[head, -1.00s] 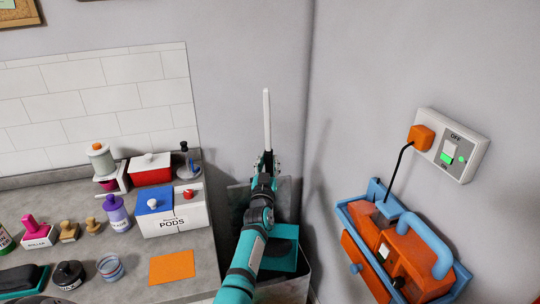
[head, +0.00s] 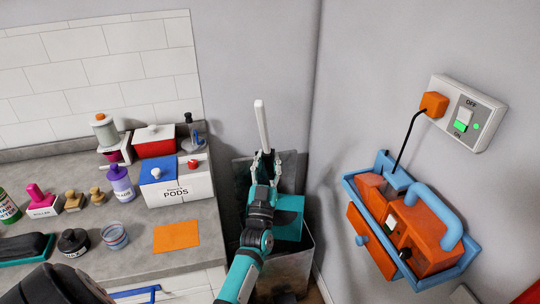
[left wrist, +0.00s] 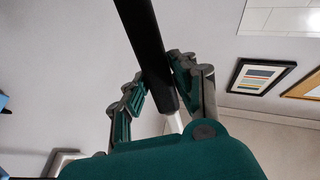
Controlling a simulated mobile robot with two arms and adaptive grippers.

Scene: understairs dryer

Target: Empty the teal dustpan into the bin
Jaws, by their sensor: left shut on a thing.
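My left gripper (head: 263,160) is shut on a slim pale handle (head: 261,125) that stands up nearly vertical from its fingers. In the left wrist view the handle (left wrist: 146,40) looks dark and runs between the fingers (left wrist: 158,88). A flat teal piece, apparently the dustpan (head: 289,213), shows beside my left arm at the mouth of the grey bin (head: 292,272). My arm hides part of it and its join to the handle, and I cannot see any contents. My right gripper is not in view.
The counter on the left holds a pods box (head: 178,190), an orange card (head: 177,237), jars and stamps. On the right wall hang a blue caddy with orange things (head: 466,262) and a socket (head: 468,112) with a plugged cable. The wall corner stands behind the bin.

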